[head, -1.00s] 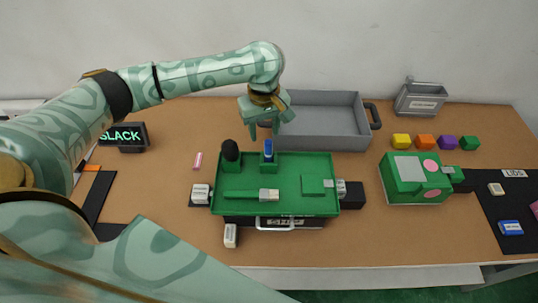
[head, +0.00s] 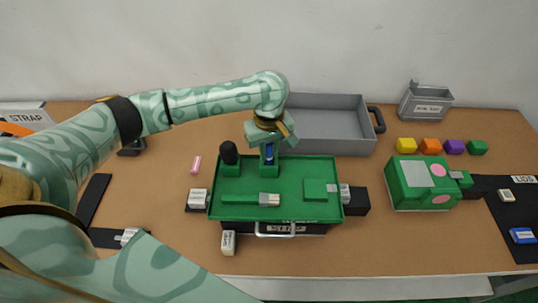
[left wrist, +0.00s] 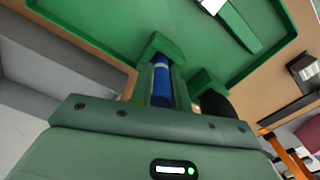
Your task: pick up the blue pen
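The blue pen (head: 269,153) stands upright in a green holder (head: 268,171) at the back edge of the green tray (head: 238,213). My left gripper (head: 269,151) points down around its upper part. In the left wrist view the pen (left wrist: 161,82) lies between the two fingers (left wrist: 161,88), which appear to press close on both sides. Its lower end is still inside the holder. My right gripper is not in view.
A black-topped piece (head: 229,153) stands in a second holder just left of the pen.

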